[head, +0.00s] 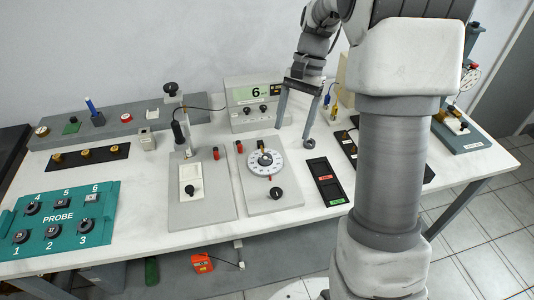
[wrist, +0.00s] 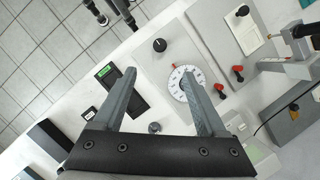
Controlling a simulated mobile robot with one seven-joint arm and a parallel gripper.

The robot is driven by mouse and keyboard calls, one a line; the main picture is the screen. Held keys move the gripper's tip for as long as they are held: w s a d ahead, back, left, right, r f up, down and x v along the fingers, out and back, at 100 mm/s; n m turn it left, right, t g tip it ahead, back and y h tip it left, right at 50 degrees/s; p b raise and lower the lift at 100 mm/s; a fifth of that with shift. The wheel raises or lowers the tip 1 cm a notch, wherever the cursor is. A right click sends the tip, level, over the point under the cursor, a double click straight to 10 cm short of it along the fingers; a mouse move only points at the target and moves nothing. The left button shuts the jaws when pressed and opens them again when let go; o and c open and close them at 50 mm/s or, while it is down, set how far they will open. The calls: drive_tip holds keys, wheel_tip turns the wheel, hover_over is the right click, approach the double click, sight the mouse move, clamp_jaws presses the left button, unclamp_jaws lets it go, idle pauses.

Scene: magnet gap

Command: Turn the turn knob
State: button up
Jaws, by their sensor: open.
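A light grey plate (head: 249,202) on the table carries a white round dial (head: 265,162) and, at its near end, a black knob (head: 276,193). In the wrist view the black knob (wrist: 160,45) stands ahead of my fingers, and the white dial (wrist: 180,98) lies partly behind the right finger. I cannot tell for certain which of these is the turn knob. My gripper (head: 294,132) is open and empty, pointing down above the table, behind and right of the dial. Its spread fingers also show in the wrist view (wrist: 160,75), apart from the black knob.
A black tray (head: 325,181) with green and red labels lies right of the plate. A small grey round piece (head: 309,143) sits near my right finger. A meter box (head: 252,101) reading 6 stands behind. Another plate (head: 213,203) and a teal PROBE board (head: 60,225) are left.

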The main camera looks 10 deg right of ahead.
drive_tip(key=f, duration=0.2)
drive_tip(key=b, duration=0.3)
approach(276, 191)
drive_tip(key=shift+m, duration=0.3)
drive_tip(key=x, duration=0.8)
drive_tip(key=shift+f, duration=0.15)
clamp_jaws()
